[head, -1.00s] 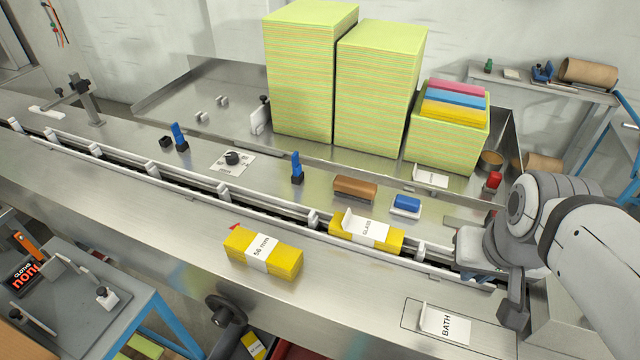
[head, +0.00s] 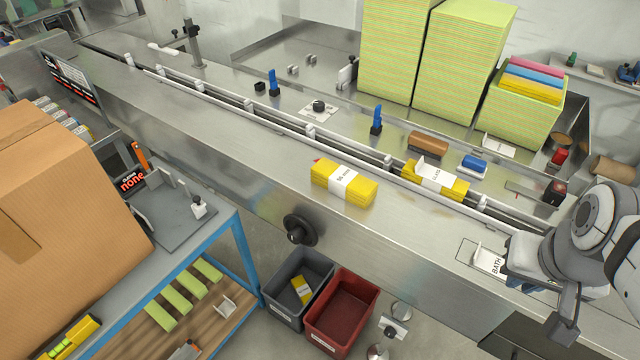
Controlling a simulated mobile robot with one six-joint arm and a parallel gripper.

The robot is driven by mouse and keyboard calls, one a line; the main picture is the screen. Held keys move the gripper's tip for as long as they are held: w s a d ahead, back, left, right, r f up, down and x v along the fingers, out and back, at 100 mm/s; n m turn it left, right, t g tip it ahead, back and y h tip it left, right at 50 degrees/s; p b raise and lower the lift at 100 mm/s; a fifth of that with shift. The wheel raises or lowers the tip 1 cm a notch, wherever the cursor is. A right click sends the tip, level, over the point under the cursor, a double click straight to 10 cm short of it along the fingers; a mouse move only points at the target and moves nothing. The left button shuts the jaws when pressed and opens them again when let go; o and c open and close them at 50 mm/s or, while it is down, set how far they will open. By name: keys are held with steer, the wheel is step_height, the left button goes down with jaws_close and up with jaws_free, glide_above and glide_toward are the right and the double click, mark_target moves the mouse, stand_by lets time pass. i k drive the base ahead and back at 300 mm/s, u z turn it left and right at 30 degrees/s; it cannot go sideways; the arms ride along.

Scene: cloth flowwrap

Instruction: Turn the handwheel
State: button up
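The handwheel (head: 300,229) is a dark round wheel on the front face of the steel machine, below the table edge, near the middle of the head view. My gripper (head: 562,325) is at the lower right, over the front of the machine table near the BATH card. It is well apart from the handwheel, to its right. Its fingers are dark and partly hidden behind the wrist, so I cannot tell whether they are open or shut.
A yellow cloth pack (head: 344,184) lies on the table above the handwheel. Below stand a grey bin (head: 283,281) and a red bin (head: 342,309). A blue-framed bench (head: 243,259) and a cardboard box (head: 60,190) are at the left. The space before the wheel looks clear.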

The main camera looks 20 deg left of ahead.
mark_target(300, 231)
steer(key=u, duration=1.15)
steer(key=i, duration=0.4)
steer(key=u, duration=0.4)
steer(key=k, duration=1.1)
steer(key=u, duration=0.45)
steer(key=i, duration=0.7)
